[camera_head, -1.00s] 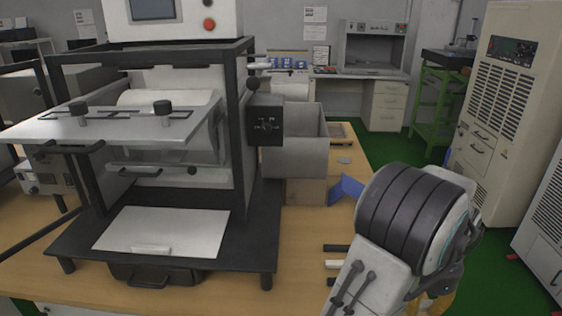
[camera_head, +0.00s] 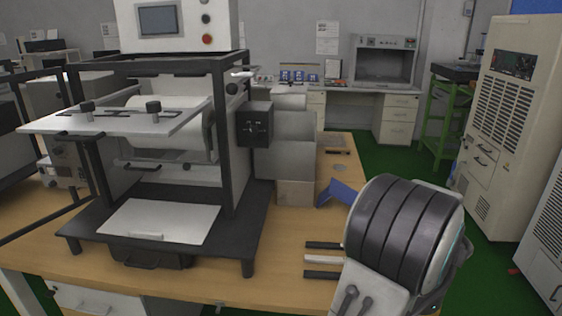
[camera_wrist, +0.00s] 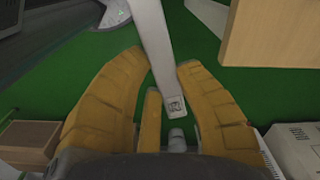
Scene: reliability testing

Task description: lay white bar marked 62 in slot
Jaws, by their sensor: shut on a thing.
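In the wrist view, my gripper (camera_wrist: 165,75) has its yellow fingers on both sides of a pale, flat bar (camera_wrist: 155,40). A small square label near the bar's lower end appears to read 62. The bar runs upward out of the picture, with green floor beneath. In the head view my dark, ribbed arm hides the gripper and the held bar. On the table's right part, a whitish bar (camera_head: 322,259) lies between two black bars (camera_head: 322,274). I cannot tell for sure which place is the slot.
A black-framed machine (camera_head: 225,150) with a roller and slotted plate (camera_head: 120,122) stands on the wooden table (camera_head: 285,290). Grey bins (camera_head: 285,160), a cardboard box (camera_head: 295,193) and a blue object (camera_head: 337,192) lie behind my arm. Beige cabinets (camera_head: 505,120) stand right.

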